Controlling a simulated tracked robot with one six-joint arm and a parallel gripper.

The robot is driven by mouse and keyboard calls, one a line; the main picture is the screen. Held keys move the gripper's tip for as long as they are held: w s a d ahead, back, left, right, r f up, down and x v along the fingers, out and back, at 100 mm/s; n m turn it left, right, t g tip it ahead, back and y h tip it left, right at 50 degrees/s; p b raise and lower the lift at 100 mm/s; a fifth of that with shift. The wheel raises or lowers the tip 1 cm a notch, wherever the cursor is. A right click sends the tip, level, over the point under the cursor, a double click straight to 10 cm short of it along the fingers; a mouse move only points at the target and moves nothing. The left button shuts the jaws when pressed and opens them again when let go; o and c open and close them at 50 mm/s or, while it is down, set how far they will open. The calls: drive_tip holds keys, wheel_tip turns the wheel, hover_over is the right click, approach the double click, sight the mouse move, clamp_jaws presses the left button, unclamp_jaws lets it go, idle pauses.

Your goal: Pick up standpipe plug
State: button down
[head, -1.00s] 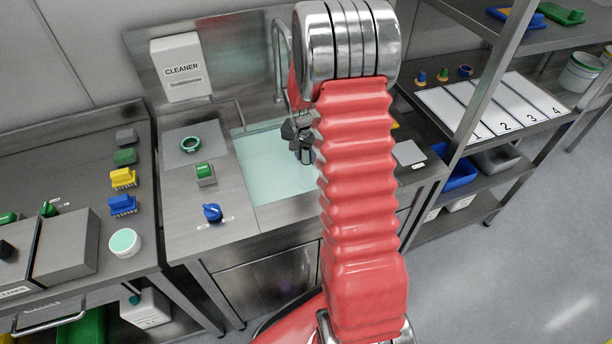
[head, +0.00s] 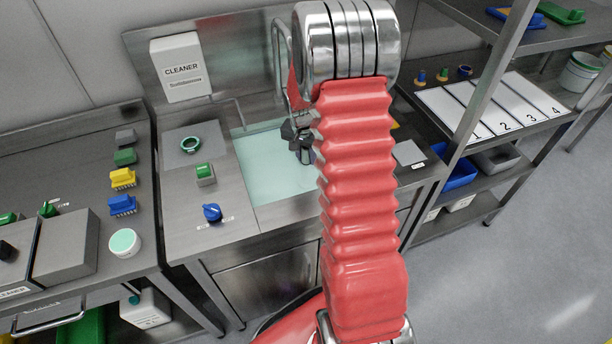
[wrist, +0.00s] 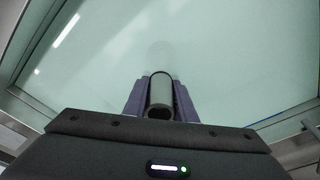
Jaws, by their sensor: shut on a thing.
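The standpipe plug (wrist: 160,92) is a dark upright tube with an open top, standing in the sink's pale green water in the wrist view. My gripper (wrist: 160,98) has its two purple-grey fingers shut on the tube, one on each side. A paler part of the tube shows faintly beyond the fingers, under the water. In the head view my gripper (head: 303,150) is small and dark over the sink (head: 262,165), partly behind my red arm. The plug itself is hard to make out there.
A curved tap (head: 278,60) stands behind the sink. A numbered board (head: 490,108) lies on the shelf at right.

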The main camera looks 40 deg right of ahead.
drive_tip(key=shift+r, duration=0.2)
idle(0.5)
wheel_tip(320, 180, up, 10)
drive_tip(key=shift+f, duration=0.1)
idle(0.3)
idle(0.6)
